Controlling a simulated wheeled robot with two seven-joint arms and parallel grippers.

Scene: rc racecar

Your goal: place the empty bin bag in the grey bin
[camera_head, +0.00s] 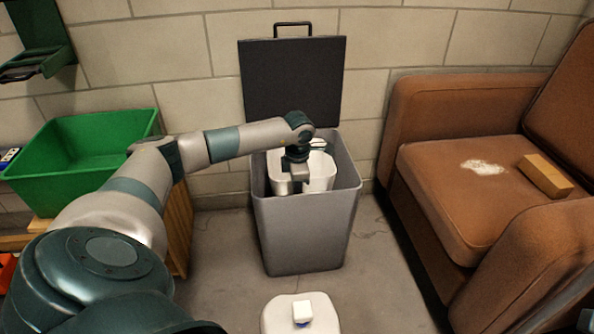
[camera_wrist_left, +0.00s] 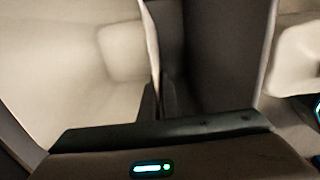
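The grey bin (camera_head: 305,235) stands on the floor in the middle of the head view with its dark lid (camera_head: 292,80) open against the wall. A white, open-topped bin bag (camera_head: 321,172) is inside the bin's mouth, its upper part showing near the rim. Its pale inside fills the left of the left wrist view (camera_wrist_left: 65,65). My left gripper (camera_wrist_left: 158,100) points down at the bag's near-left edge. Its fingers are close together, with the bag's thin wall between them. The fingertips are mostly hidden in the head view. My right gripper is out of view.
A white object with a small block-like top (camera_head: 300,313) stands on the floor in front of the bin. A green tub (camera_head: 85,150) is at left on a wooden support. A brown sofa (camera_head: 450,190) with a wooden block (camera_head: 545,176) is at right.

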